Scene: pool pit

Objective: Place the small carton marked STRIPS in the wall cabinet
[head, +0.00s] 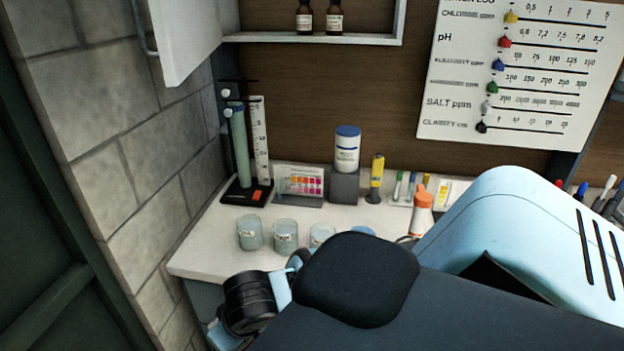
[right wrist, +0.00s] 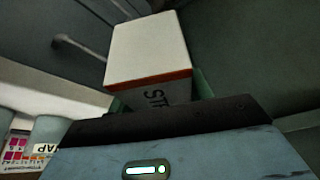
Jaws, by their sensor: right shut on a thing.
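The small carton (right wrist: 150,50) is white with an orange-red band and partly hidden dark lettering that begins "ST". In the right wrist view it sits between the fingers of my right gripper (right wrist: 160,98), which is shut on it. The head view shows neither the carton nor the right fingers; my own arm covers the lower right there. The wall cabinet (head: 315,39) is at the top of the head view, showing its white lower edge. Its white door (head: 185,35) stands open at the left. My left gripper is not in view.
Two brown bottles (head: 305,18) (head: 334,18) stand in the cabinet, with bare shelf to their left. Below, the counter (head: 205,250) holds several cups, a blue-capped tub (head: 347,148) and a test stand (head: 240,150). A chart (head: 520,70) hangs right of the cabinet.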

